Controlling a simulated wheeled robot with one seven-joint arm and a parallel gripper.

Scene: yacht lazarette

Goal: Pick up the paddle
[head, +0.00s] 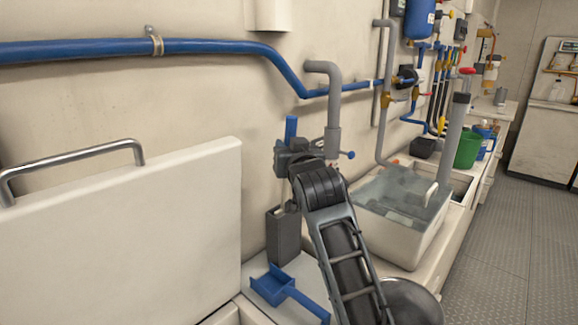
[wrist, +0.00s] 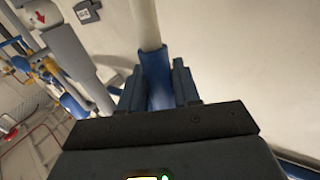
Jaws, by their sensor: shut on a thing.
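The paddle shows as a blue upright grip (head: 291,128) standing up out of my gripper (head: 292,153) in the head view. In the wrist view, the paddle's blue grip (wrist: 156,78) lies between the two dark fingers of my gripper, and a pale shaft runs on from it towards the top edge. My gripper is shut on the blue grip. The paddle's lower part is mostly hidden behind my gripper and arm in the head view, so I cannot tell whether it touches anything below.
A dark grey box (head: 284,236) stands below my gripper. A blue scoop (head: 272,286) lies on the pale ledge. A grey pipe (head: 334,110) runs close to my gripper's right. A clear-topped tank (head: 400,235) stands to the right; a white panel (head: 130,235) rises at left.

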